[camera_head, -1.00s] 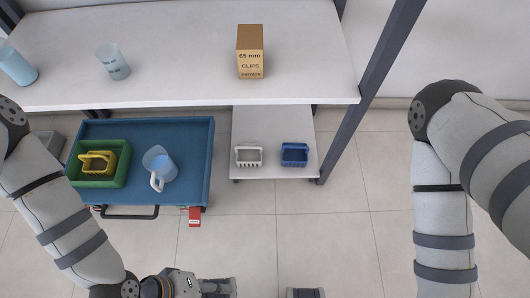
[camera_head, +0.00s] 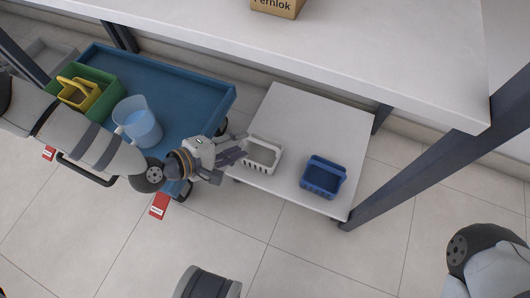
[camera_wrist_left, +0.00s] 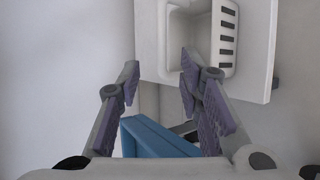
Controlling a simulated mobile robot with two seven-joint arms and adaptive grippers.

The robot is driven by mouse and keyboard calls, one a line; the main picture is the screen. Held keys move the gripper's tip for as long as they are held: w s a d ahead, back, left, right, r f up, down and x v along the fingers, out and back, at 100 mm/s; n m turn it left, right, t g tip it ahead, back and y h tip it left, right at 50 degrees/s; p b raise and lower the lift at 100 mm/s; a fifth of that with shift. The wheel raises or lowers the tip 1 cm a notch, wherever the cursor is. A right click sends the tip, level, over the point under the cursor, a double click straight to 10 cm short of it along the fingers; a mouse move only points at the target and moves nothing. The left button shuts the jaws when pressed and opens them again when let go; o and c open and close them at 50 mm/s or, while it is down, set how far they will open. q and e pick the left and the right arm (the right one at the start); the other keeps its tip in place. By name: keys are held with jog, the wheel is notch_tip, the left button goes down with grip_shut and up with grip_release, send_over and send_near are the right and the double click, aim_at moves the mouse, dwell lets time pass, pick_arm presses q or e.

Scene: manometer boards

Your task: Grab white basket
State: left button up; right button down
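The white basket (camera_head: 262,158), a small slotted basket, sits on the low white table (camera_head: 300,110), left of a blue basket (camera_head: 323,176). My left gripper (camera_head: 238,148) is at the white basket's left side. In the left wrist view the gripper (camera_wrist_left: 160,72) is open, with nothing between its fingers. The white basket (camera_wrist_left: 225,45) shows there at upper right, cut off by the top edge. The right-hand finger overlaps its near corner in the picture; I cannot tell whether they touch. My right gripper cannot be made out.
A blue cart (camera_head: 185,90) stands left of the low table, under my left arm. It carries a green crate (camera_head: 95,75) with a yellow basket (camera_head: 80,95) and a blue jug (camera_head: 138,122). A white shelf (camera_head: 400,60) with a cardboard box (camera_head: 278,6) overhangs behind. A dark post (camera_head: 440,165) stands at right.

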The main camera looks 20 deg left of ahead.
aim_at(254, 141)
pick_arm(q)
jog(key=shift+x, duration=0.9)
jog(key=b+x, duration=0.2)
jog(key=x, duration=0.2)
jog(key=shift+d+f, duration=0.25)
jog(key=shift+f, duration=0.05)
jog(key=shift+w+d, duration=0.1)
jog(key=shift+w, duration=0.05)
jog(key=shift+r, duration=0.1)
grip_shut()
